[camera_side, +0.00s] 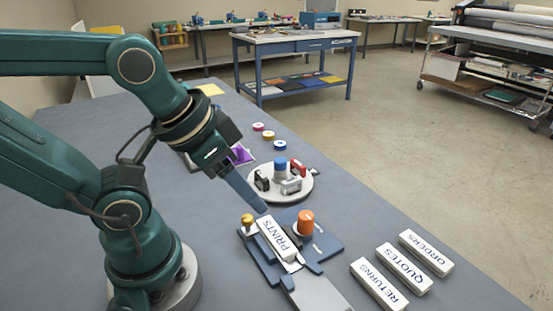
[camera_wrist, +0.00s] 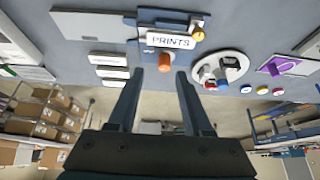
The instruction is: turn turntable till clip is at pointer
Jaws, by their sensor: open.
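My gripper (camera_side: 262,208) is open and empty, in front of the turntable in the side view. In the wrist view its fingers (camera_wrist: 156,76) are spread, with the turntable to their right.
A blue fixture (camera_side: 325,240) close by holds a PRINTS block (camera_side: 277,239), an orange knob (camera_side: 305,222) and a brass knob (camera_side: 247,220). Blocks marked RETURNS (camera_side: 378,285), QUOTES (camera_side: 404,270) and ORDERS (camera_side: 426,253) lie right. Several coloured rolls (camera_side: 269,135) lie behind the turntable.

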